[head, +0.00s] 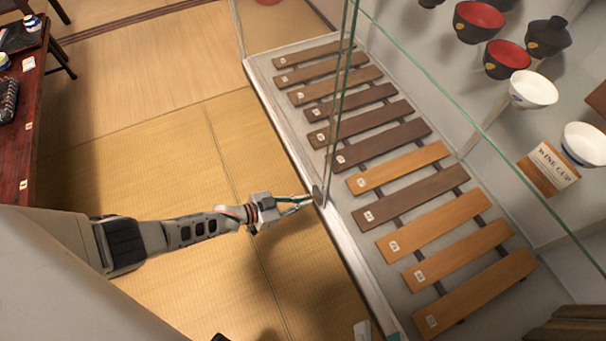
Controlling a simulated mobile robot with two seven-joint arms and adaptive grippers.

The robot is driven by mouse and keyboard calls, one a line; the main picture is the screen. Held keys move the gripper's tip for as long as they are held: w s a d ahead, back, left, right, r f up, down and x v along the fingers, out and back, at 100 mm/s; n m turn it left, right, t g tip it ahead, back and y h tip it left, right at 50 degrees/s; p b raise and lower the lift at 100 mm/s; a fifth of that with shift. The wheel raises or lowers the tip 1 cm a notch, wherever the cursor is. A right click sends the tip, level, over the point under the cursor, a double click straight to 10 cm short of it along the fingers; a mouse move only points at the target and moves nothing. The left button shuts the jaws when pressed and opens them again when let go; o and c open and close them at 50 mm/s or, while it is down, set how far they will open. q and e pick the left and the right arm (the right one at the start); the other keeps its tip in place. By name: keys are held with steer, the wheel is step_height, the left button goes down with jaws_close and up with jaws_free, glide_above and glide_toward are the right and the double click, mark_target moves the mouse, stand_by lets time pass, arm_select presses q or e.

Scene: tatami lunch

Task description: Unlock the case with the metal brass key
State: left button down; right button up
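The glass display case (262,90) has a pale frame and stands right of centre, with its glass panes upright. A small dark round lock fitting (318,196) sits at the low front edge of the glass. My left gripper (306,201) reaches in from the left, its fingers pointing at the lock with the tips at or very near it. The fingers look close together, but I cannot tell whether they hold anything. The brass key cannot be made out; it may be hidden at the fingertips.
Several numbered wooden slats (411,197) lie inside the case. Bowls (533,89) and a wine cup sign (549,168) stand behind glass at right. A dark red table (26,120) is at far left. Tatami floor (150,150) is clear between.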

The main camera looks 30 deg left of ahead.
stand_by(0.3)
arm_select(q)
steer(key=c, duration=2.3)
jaws_free()
steer(key=shift+a, duration=0.1)
steer(key=v, duration=1.2)
steer(key=shift+r, duration=0.15)
